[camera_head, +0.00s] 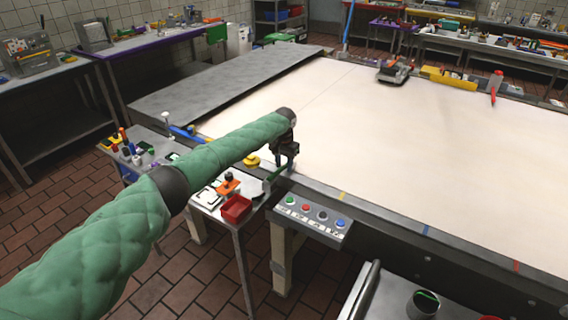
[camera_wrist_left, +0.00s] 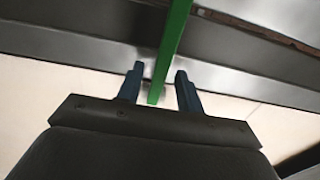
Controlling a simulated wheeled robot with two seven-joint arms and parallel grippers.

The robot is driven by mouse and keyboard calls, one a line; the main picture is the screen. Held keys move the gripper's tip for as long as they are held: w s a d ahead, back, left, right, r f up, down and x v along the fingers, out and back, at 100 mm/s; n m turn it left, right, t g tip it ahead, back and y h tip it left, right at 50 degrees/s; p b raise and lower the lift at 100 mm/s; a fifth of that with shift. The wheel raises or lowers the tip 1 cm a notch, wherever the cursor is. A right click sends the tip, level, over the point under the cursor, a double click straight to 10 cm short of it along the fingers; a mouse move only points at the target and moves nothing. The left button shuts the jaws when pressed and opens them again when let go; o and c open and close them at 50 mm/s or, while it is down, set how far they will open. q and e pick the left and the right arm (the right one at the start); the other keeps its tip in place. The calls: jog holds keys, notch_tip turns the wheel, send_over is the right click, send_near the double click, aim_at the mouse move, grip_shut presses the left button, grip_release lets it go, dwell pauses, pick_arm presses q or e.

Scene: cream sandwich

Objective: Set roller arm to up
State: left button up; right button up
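A thin green bar (camera_head: 276,174), perhaps the roller arm, is at the near left edge of the large pale work surface (camera_head: 390,130). My left gripper (camera_head: 287,164) is at this bar, reached by my green-sleeved arm. In the left wrist view the green bar (camera_wrist_left: 174,42) runs down between the two dark fingers of my left gripper (camera_wrist_left: 160,72). The fingers are apart, with a gap on each side of the bar. The gripper partly hides the bar's far end in the head view. My right gripper is not in view.
A control panel (camera_head: 313,216) with several coloured buttons is on the near edge. A small side table holds a red tray (camera_head: 236,208) and tools. A blue bar (camera_head: 185,133) lies to the left; a red upright piece (camera_head: 495,88) stands far right. The pale surface's middle is clear.

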pick_arm(q)
jog(key=shift+c, duration=0.5)
grip_shut()
jog(key=shift+r, duration=0.15)
